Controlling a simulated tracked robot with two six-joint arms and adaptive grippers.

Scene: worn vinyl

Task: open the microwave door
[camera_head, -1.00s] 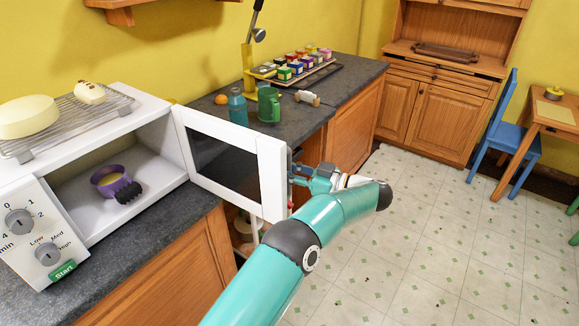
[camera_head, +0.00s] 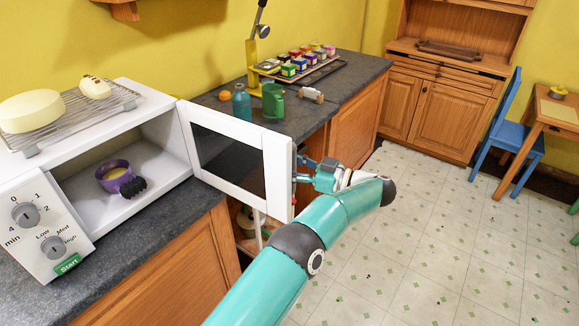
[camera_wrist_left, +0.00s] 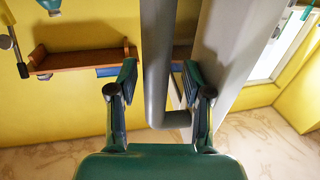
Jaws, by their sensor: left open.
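The white microwave (camera_head: 150,100) stands on the counter at left, its cavity open to view. Its door (camera_head: 237,198), white with a dark window, is swung wide open and stands out from the body toward the right. My left gripper (camera_head: 301,170) is at the door's free edge, on the outer side. In the left wrist view the grey bar handle (camera_wrist_left: 156,45) runs between the two fingers of this gripper (camera_wrist_left: 160,78). The fingers are apart, with a gap visible on the right side of the bar. The white door panel (camera_wrist_left: 222,50) lies to the right there. My right gripper is not in view.
A purple cup (camera_head: 115,175) sits inside the microwave. A wire rack (camera_head: 75,113) with pale food is on top. A teal bottle (camera_head: 241,104) and green mug (camera_head: 273,101) stand on the counter behind the door.

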